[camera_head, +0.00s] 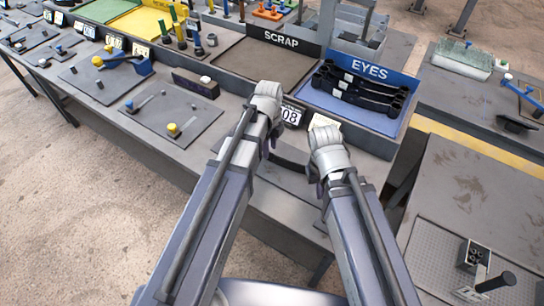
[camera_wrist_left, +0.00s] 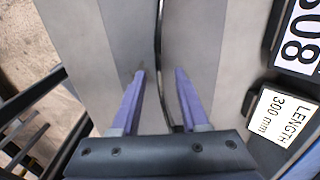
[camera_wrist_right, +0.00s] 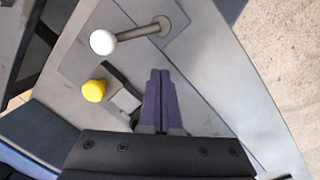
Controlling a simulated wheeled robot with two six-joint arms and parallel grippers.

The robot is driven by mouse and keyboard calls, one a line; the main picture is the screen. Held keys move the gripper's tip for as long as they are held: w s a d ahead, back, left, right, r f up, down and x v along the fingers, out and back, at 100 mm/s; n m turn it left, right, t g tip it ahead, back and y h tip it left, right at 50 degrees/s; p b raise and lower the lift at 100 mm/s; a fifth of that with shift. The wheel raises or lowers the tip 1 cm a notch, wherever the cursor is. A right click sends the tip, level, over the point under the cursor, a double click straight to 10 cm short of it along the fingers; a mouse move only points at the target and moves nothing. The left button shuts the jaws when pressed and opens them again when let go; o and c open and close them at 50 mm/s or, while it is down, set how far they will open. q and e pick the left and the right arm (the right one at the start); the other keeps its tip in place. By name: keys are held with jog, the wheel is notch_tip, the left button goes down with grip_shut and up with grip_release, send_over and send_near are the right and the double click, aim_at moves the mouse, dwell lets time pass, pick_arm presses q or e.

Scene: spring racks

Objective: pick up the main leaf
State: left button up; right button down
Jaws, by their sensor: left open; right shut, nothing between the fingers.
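A thin dark strip (camera_wrist_left: 160,55), seen nearly edge-on in the left wrist view, looks like a leaf; I cannot confirm it is the main leaf. A dark curved strip (camera_head: 290,160) also shows between my arms in the head view. My left gripper (camera_wrist_left: 160,75) is open, with its purple fingers on either side of the strip and gaps showing. My right gripper (camera_wrist_right: 160,75) is shut and empty, above a grey fixture. In the head view, both sets of fingers are largely hidden by my wrists.
Black leaves with eyes (camera_head: 360,88) lie in the blue EYES tray (camera_head: 392,122). The SCRAP tray (camera_head: 240,68) is beside it. The right wrist view shows a white-knobbed lever (camera_wrist_right: 103,42) and a yellow knob (camera_wrist_right: 94,91). A length card (camera_wrist_left: 282,125) stands near my left gripper.

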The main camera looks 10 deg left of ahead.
aim_at(319, 204)
pick_arm(q)
notch_tip(319, 204, down, 3)
jog(key=shift+f+b, duration=0.15)
jog(key=shift+b, duration=1.05)
pick_arm(e)
notch_tip(319, 204, down, 3)
jog(key=shift+f, duration=0.15)
pick_arm(q)
grip_shut()
